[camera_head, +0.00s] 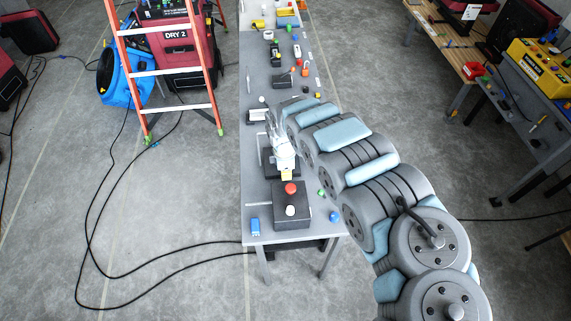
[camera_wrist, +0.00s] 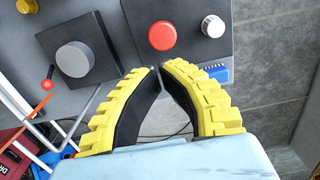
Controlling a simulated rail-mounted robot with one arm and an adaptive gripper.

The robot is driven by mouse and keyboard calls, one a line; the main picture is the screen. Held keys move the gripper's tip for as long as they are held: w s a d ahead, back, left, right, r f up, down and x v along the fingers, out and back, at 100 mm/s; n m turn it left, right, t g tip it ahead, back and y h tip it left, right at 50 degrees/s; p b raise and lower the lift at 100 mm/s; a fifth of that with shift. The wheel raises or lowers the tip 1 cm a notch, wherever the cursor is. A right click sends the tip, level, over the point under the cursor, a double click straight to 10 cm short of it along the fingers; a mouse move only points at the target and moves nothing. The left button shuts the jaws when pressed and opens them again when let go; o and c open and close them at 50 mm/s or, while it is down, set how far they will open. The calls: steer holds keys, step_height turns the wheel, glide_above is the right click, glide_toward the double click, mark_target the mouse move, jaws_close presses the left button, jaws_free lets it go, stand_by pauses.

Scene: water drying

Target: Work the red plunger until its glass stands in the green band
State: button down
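The red plunger (camera_head: 290,188) is a round red cap on a dark block (camera_head: 306,214) near the front end of the grey bench. It also shows in the wrist view (camera_wrist: 162,36), just beyond my fingertips. My gripper (camera_wrist: 158,67) has yellow ribbed fingers whose tips are nearly together, with nothing visible between them. In the head view my gripper (camera_head: 287,175) is just behind the plunger. The tips appear apart from the cap, though their height above the block is unclear. I cannot make out the glass or a green band in either view.
A white knob (camera_head: 290,210) shares the plunger's block. A grey round knob (camera_wrist: 75,57) sits on another dark block beside it. A blue piece (camera_head: 255,226) lies at the bench's front left. An orange ladder (camera_head: 161,73) stands left; open floor lies between.

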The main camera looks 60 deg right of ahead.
steer(key=shift+r, duration=2.5)
